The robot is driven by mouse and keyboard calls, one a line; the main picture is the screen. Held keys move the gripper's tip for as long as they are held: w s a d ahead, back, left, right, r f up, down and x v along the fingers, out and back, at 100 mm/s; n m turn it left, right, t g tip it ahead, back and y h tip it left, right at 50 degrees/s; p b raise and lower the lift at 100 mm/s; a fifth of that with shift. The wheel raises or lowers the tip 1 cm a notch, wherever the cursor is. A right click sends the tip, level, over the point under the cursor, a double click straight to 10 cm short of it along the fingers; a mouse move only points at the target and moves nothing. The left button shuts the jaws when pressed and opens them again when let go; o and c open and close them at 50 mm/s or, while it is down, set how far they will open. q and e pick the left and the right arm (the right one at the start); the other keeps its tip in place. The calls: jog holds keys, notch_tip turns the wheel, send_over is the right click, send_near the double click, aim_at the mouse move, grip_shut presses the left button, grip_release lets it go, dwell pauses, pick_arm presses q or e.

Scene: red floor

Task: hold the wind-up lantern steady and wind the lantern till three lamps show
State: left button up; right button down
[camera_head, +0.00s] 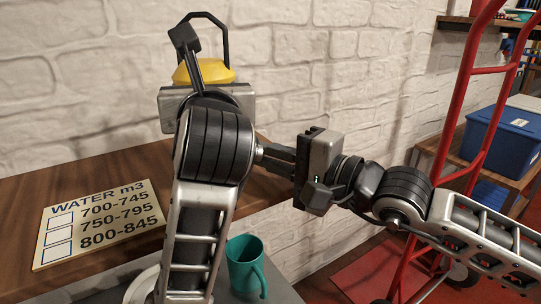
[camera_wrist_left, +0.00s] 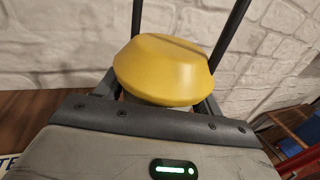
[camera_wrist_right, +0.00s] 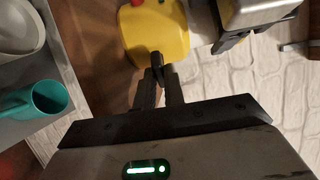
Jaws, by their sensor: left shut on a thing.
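The wind-up lantern (camera_head: 205,71) has a yellow cap and a black bail handle. It stands at the back of the wooden shelf, its lower part hidden behind my left gripper (camera_head: 207,92). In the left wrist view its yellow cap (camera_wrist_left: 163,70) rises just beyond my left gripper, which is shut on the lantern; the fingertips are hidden. In the right wrist view the yellow body (camera_wrist_right: 155,30) has a small black knob (camera_wrist_right: 157,61) at its near edge. My right gripper (camera_wrist_right: 160,75) has its narrow fingertips at this knob; whether they clamp it is unclear.
A sign (camera_head: 100,222) reading "WATER m3" with three number ranges and boxes lies on the shelf. A teal mug (camera_head: 245,268) and a pale dish (camera_wrist_right: 20,28) stand lower in front. A red hand truck (camera_head: 455,110) and a blue bin (camera_head: 500,135) are at right.

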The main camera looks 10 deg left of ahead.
dwell(0.4)
jog(key=m, duration=0.1)
jog(key=m+h, duration=0.1)
jog(key=m+g, duration=0.1)
jog(key=m, duration=0.1)
jog(key=shift+r, duration=0.25)
jog(key=m, duration=0.1)
jog(key=m+g+h, duration=0.1)
jog(key=shift+w+r+m+g, duration=0.1)
jog(key=shift+w+m+g, duration=0.05)
jog(key=shift+m+g, duration=0.2)
jog(key=shift+w+m+g+h, duration=0.1)
jog(key=shift+m+g+h, duration=0.3)
jog(key=shift+m+g, duration=0.6)
jog(key=shift+w+r+m+g, duration=0.15)
jog(key=shift+m+g, duration=0.6)
jog(key=shift+m, duration=0.9)
jog(key=c, duration=1.5)
grip_release()
